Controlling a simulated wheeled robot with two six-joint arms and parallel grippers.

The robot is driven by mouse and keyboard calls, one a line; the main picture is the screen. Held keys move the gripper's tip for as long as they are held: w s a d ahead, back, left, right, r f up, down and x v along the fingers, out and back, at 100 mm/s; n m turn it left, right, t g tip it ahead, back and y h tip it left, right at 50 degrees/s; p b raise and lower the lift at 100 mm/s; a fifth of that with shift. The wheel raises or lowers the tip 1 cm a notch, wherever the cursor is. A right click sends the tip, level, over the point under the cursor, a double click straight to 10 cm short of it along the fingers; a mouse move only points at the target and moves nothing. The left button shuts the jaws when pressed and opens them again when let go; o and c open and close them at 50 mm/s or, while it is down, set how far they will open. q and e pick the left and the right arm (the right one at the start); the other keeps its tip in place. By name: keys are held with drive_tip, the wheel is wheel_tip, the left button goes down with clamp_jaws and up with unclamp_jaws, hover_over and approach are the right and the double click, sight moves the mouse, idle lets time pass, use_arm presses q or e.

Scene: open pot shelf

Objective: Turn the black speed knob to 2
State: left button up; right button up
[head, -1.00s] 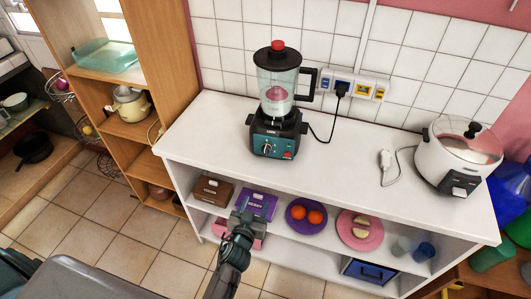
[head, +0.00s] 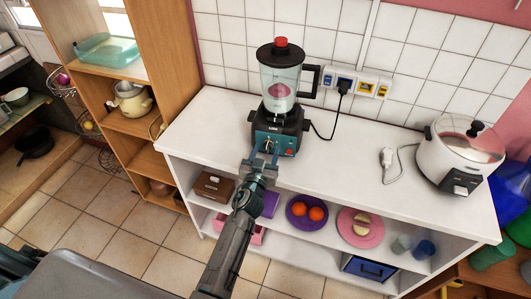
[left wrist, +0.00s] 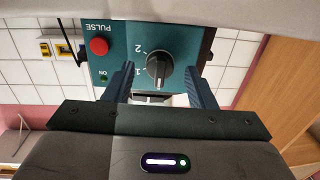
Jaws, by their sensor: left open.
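The blender (head: 281,95) stands on the white counter, with a teal front panel on its black base. The black speed knob (left wrist: 158,70) is on that panel, beside the white marks 1 and 2; its exact setting is hard to read. The knob also shows small in the head view (head: 268,145). My left gripper (head: 264,155) is open in front of the panel. In the left wrist view, its two fingers (left wrist: 159,80) stand on either side of the knob, with gaps between. My right gripper is not in view.
A red PULSE button (left wrist: 99,46) is beside the knob. A black cord runs from the blender to the wall socket strip (head: 356,84). A white rice cooker (head: 450,160) stands at the counter's right, with a loose plug (head: 387,158) nearby. The counter between is clear.

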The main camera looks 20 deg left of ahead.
use_arm(q)
drive_tip(key=shift+w, duration=0.15)
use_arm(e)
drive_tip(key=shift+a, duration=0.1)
use_arm(q)
drive_tip(key=c, duration=1)
drive_tip(key=shift+o, duration=0.2)
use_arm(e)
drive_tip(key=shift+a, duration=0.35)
